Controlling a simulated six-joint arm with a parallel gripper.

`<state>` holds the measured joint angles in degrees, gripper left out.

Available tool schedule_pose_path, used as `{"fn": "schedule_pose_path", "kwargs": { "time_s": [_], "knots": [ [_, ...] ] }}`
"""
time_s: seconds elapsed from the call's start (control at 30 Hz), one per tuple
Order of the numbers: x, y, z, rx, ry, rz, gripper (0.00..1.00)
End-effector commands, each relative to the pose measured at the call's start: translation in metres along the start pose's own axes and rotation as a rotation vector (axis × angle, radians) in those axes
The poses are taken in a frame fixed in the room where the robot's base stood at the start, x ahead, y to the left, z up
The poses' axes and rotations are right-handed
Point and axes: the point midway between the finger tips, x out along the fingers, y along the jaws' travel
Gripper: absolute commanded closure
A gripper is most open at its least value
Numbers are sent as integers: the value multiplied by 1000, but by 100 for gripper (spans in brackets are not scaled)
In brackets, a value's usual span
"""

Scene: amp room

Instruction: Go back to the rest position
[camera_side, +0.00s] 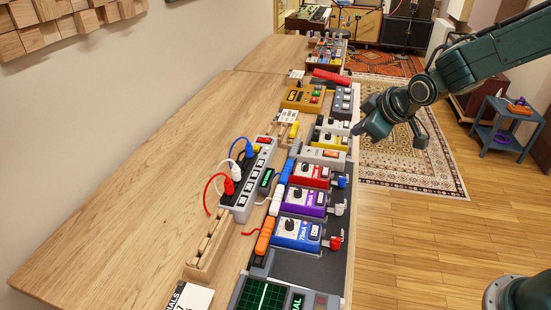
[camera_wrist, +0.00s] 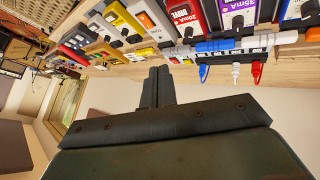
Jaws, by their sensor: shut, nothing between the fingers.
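My gripper (camera_side: 361,131) hangs in the side view at the right edge of the pedal row, beside the white and yellow pedals. In the wrist view its two dark fingers (camera_wrist: 158,86) are together, with nothing between them. My arm comes in from the right in the side view. A red pedal (camera_side: 309,174), a purple pedal (camera_side: 304,201) and a blue pedal (camera_side: 297,233) sit in a row on the dark board. The red pedal also shows in the wrist view (camera_wrist: 187,17).
A grey power strip (camera_side: 250,180) with blue, white and red plugs lies left of the pedals on the wooden table (camera_side: 130,190). A screen unit (camera_side: 265,296) stands at the near end. A small blue side table (camera_side: 508,122) stands at the right. The floor (camera_side: 415,235) right of the table looks clear.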

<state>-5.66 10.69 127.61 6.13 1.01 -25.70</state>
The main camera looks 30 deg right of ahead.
Motion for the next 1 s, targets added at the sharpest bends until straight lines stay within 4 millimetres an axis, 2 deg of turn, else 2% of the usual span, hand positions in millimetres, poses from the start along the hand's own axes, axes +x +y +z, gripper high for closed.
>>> {"fn": "schedule_pose_path", "kwargs": {
  "time_s": [0.03,0.1,0.47,0.7,1.0],
  "knots": [
    [-15,2,1,26,-2,-2,100],
    [-32,3,5,59,-12,-11,100],
    [-118,-1,36,223,-70,-49,100],
    [-169,-11,65,323,-111,-70,100],
    [-223,-32,109,440,-164,-90,100]
  ]
}}
